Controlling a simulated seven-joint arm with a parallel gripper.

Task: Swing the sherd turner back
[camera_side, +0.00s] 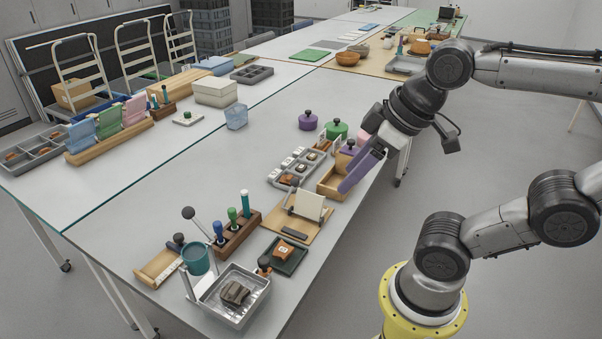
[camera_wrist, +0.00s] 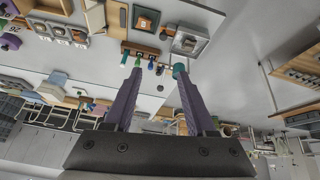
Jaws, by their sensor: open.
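A wooden board (camera_side: 272,226) with a cream panel (camera_side: 309,205) standing tilted on it and a dark bar (camera_side: 295,232) at its front is probably the sherd turner; I cannot tell for certain. It stands near the table's right edge in the side view. In the wrist view a wooden board (camera_wrist: 117,17) with a pale panel (camera_wrist: 95,14) shows at the top. My gripper (camera_side: 346,187) has purple fingers pointing down and left, in front of the wooden box beyond the board. In the wrist view my gripper (camera_wrist: 158,68) is open with nothing between its fingers.
A dark green tray (camera_side: 285,256) with an orange sherd, a metal tray (camera_side: 232,310) with a dark sherd, a tool rack (camera_side: 237,234) and a teal cup (camera_side: 196,259) stand nearby. A wooden box (camera_side: 329,184) and a compartment tray (camera_side: 297,167) lie beyond. The table's left middle is clear.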

